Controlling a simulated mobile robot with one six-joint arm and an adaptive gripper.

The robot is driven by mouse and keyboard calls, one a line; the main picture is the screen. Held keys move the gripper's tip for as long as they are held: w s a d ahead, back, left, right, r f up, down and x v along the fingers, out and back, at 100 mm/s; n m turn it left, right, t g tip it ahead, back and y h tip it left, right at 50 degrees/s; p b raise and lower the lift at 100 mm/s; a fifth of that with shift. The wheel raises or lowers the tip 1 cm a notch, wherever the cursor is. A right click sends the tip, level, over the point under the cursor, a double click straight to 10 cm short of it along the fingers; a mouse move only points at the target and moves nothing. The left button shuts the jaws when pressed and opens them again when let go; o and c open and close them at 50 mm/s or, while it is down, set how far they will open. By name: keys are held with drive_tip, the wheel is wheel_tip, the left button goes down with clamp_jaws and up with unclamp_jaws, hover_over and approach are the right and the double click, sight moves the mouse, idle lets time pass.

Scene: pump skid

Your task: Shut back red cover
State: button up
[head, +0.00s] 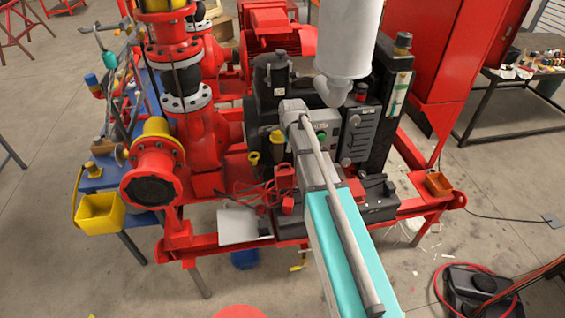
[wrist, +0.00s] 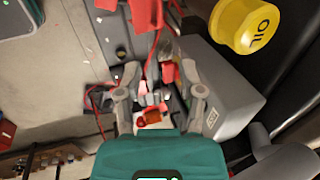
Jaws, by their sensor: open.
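My gripper (wrist: 161,98) is open in the wrist view, its two grey fingers spread apart with nothing held between them. Small red parts show beyond the fingers: an upright red piece (wrist: 168,72) and a red-orange piece (wrist: 152,116) close to the palm. I cannot tell for sure which is the back red cover, or how far open it stands. In the head view, a red box-like piece (head: 285,176) stands on the skid left of my arm, with a smaller red piece (head: 288,204) in front of it. My gripper's fingers are not clear in the head view.
A yellow OIL cap (wrist: 246,25) and a grey housing (wrist: 222,92) lie to the right in the wrist view. Red cables (wrist: 97,98) run at the left. A white cylinder (head: 346,40) and a red pump flange (head: 152,172) flank the work area in the head view.

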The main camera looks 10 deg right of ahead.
sight(285, 164)
drive_tip(key=shift+f, duration=0.1)
drive_tip(key=b+x, duration=1.3)
drive_tip(key=shift+f, duration=0.3)
idle(0.5)
idle(0.4)
clamp_jaws()
